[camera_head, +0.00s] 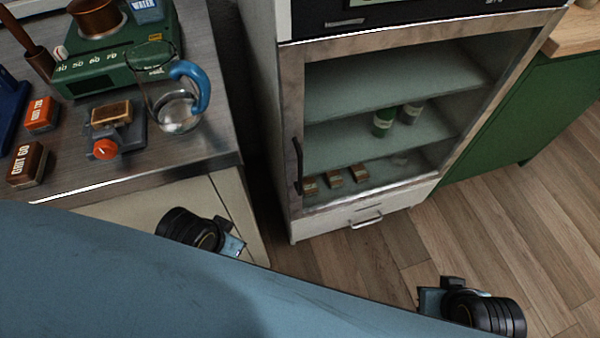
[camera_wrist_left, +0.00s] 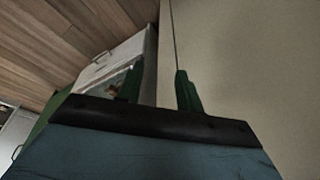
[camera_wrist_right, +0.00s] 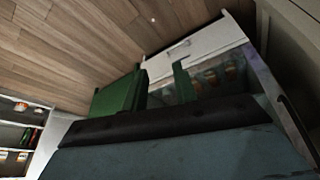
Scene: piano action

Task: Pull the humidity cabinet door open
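The humidity cabinet (camera_head: 272,130) stands at centre in the head view. Its metal-framed glass door (camera_head: 402,191) looks shut, with a dark upright handle (camera_head: 297,166) on the left side of the frame. My left gripper (camera_head: 236,247) is low, in front of the pale cupboard, apart from the handle. Its fingers are spread and empty in the left wrist view (camera_wrist_left: 158,88). My right gripper (camera_head: 428,298) is over the floor, in front and to the right of the cabinet. Its fingers are spread and empty in the right wrist view (camera_wrist_right: 160,84), where the cabinet's white drawer (camera_wrist_right: 195,50) shows beyond.
A drawer (camera_head: 365,217) lies below the door. Bottles and small blocks stand inside the cabinet. A green cupboard (camera_head: 535,120) stands at right. The wooden floor (camera_head: 500,225) in front is clear.

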